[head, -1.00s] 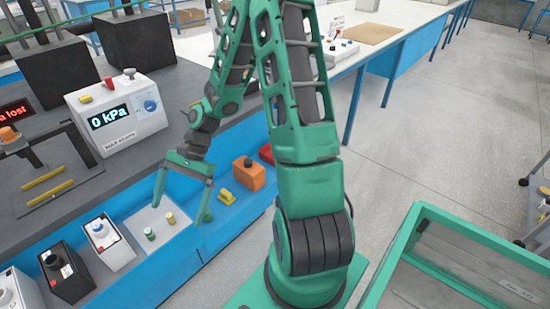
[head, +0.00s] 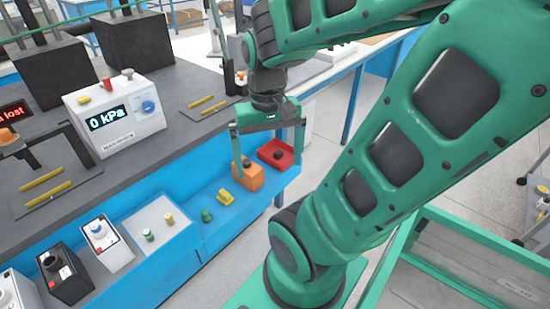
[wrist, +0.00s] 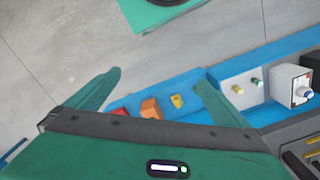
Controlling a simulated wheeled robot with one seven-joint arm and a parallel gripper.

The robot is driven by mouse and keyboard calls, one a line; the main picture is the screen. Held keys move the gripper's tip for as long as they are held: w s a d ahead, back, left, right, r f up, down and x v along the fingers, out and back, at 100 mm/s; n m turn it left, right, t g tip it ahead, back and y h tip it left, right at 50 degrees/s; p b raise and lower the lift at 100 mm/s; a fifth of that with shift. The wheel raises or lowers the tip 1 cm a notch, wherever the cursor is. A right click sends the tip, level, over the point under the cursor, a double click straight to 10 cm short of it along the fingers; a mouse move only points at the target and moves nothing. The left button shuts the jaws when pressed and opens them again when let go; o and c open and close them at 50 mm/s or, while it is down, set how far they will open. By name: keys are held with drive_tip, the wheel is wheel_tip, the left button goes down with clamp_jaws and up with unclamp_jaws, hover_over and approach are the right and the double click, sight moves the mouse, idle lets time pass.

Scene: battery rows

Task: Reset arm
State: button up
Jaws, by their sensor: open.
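My gripper (head: 270,168) is open and empty, its two green fingers pointing down in the head view. It hangs in front of the right part of the blue shelf, with the orange box (head: 247,176) and the red tray (head: 276,153) seen near its fingers. In the wrist view my gripper (wrist: 150,95) has its fingers spread wide. The orange box (wrist: 151,108) and a yellow part (wrist: 177,101) show between them, apart from the fingers.
A blue shelf (head: 215,238) runs along the bench, holding a white tray (head: 160,245) with small cylinders, a green piece (head: 207,216) and several batteries. A gauge box (head: 118,112) reading 0 kPa stands on the grey bench. A green-framed bin (head: 480,235) is at lower right.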

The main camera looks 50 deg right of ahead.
drive_tip(key=shift+s+d+r, duration=0.2)
drive_tip(key=shift+s, duration=0.4)
drive_tip(key=shift+s+d+r, duration=0.2)
drive_tip(key=shift+s, duration=0.4)
idle(0.5)
